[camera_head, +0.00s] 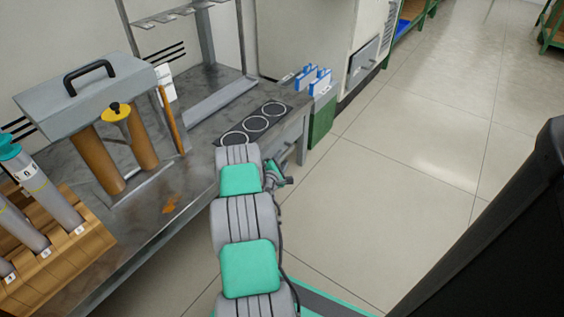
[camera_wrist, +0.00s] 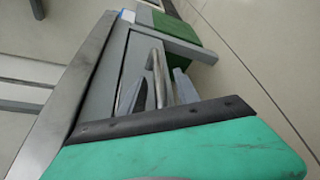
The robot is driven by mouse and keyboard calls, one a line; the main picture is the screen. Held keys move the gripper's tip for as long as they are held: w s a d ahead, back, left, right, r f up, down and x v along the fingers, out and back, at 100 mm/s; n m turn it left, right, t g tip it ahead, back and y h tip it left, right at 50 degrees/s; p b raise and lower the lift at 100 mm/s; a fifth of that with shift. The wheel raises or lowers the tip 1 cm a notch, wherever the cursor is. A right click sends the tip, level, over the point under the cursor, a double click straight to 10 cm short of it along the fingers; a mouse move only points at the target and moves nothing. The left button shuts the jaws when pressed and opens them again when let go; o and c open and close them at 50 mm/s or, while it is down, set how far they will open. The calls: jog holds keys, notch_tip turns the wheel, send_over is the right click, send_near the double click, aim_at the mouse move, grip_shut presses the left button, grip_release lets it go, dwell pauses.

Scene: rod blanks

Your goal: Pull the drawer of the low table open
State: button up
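The low table (camera_head: 195,150) has a worn dark metal top and runs along the left in the head view. Its drawer front (camera_wrist: 107,88) is grey and sits under the table edge in the wrist view; it looks closed. A bent metal bar handle (camera_wrist: 157,78) stands out from the drawer front. My gripper (camera_head: 284,180) is low beside the table's side in the head view. In the wrist view its two fingers (camera_wrist: 162,92) are apart, with the handle showing between them. I cannot tell whether either finger touches the handle. My arm hides most of the drawer in the head view.
On the table are a grey case (camera_head: 85,92) on brown cylinders, a wooden rack (camera_head: 60,245) with grey tubes, and black round pads (camera_head: 256,123). A green bin (camera_head: 321,122) stands just past the table's end. The floor (camera_head: 400,190) to the right is clear.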

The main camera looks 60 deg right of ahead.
jog(key=shift+d, duration=0.5)
grip_shut()
jog(key=shift+f, duration=0.1)
dwell(1.0)
